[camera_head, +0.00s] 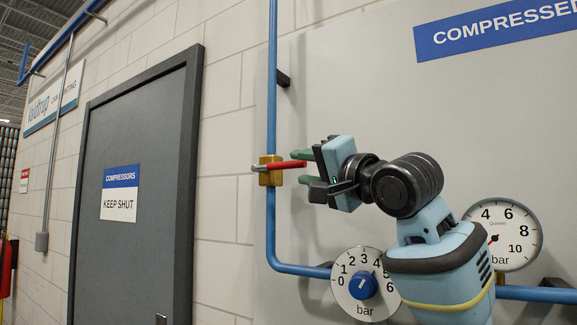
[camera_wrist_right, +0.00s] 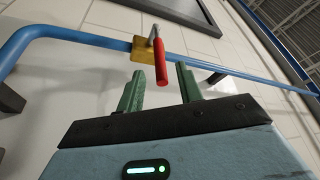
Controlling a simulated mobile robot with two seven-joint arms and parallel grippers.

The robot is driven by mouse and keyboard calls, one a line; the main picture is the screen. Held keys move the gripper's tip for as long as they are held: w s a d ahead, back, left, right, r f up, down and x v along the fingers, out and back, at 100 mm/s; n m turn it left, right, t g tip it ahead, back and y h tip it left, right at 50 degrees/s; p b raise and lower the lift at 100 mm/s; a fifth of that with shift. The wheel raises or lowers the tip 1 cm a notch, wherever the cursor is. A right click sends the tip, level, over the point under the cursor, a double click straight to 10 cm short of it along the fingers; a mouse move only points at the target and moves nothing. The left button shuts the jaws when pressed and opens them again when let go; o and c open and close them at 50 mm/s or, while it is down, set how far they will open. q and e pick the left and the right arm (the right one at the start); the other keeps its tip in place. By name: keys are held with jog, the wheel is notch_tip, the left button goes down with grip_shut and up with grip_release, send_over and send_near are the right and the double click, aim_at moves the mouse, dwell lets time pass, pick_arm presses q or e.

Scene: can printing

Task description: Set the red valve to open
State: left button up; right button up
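The red valve handle (camera_head: 287,165) sticks out sideways from a brass valve body (camera_head: 270,177) on the vertical blue pipe (camera_head: 271,110). It lies across the pipe, pointing right. My right gripper (camera_head: 303,167) is open, with one green finger above the handle's free end and one below it. In the right wrist view the red handle (camera_wrist_right: 161,65) reaches between the two open fingertips (camera_wrist_right: 160,82), with gaps on both sides. The valve body (camera_wrist_right: 145,49) shows behind it. My left gripper is not in view.
A pressure dial with a blue knob (camera_head: 362,286) and a gauge (camera_head: 503,234) are on the grey panel (camera_head: 340,75) below and right. A grey door (camera_head: 135,185) stands to the left. The wall around the valve looks clear.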

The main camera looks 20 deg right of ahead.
aim_at(294, 166)
jog(key=shift+x, duration=2.8)
jog(key=shift+c, duration=0.4)
grip_shut()
